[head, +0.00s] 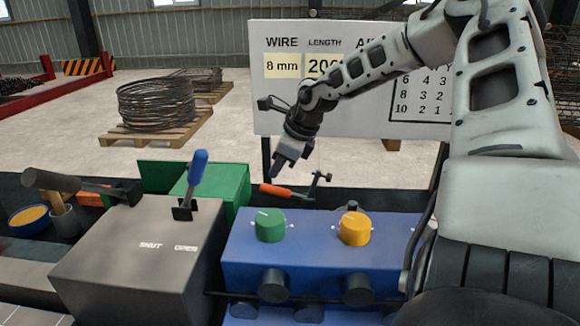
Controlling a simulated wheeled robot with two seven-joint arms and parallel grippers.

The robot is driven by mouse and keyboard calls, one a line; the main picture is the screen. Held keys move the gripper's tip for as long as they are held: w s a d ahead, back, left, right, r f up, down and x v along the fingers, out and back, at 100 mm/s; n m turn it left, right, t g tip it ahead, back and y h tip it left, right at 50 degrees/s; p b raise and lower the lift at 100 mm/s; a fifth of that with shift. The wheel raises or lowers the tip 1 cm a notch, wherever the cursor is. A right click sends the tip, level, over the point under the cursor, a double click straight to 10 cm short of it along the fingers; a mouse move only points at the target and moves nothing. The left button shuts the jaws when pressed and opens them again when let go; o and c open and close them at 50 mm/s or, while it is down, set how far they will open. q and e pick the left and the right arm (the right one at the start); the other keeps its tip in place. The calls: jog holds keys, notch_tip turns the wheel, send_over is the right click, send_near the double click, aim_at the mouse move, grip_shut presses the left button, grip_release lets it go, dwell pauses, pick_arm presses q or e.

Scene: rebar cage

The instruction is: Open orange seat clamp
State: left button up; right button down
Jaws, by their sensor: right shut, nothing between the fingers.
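The orange seat clamp, as far as I can tell, is the piece with an orange handle (275,190) lying low behind the blue box, with dark metal at its right end. My right gripper (278,166) hangs just above the handle, its fingers pointing down. The fingers are together with nothing between them. A small gap seems to show between the fingertips and the handle, but I cannot tell the depth. My left gripper is not in view.
A blue box (310,252) with a green knob (270,226) and a yellow knob (354,229) stands in front. Left are a grey box (120,255) marked SHUT and OPEN, a blue-handled lever (197,172) and a green block (228,185). A whiteboard (285,110) stands behind.

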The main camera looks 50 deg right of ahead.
pick_arm(q)
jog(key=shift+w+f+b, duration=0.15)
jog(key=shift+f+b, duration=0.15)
jog(key=shift+b, duration=0.75)
pick_arm(e)
notch_tip(320, 180, up, 10)
jog(key=a, duration=0.1)
jog(key=shift+s+a, duration=0.35)
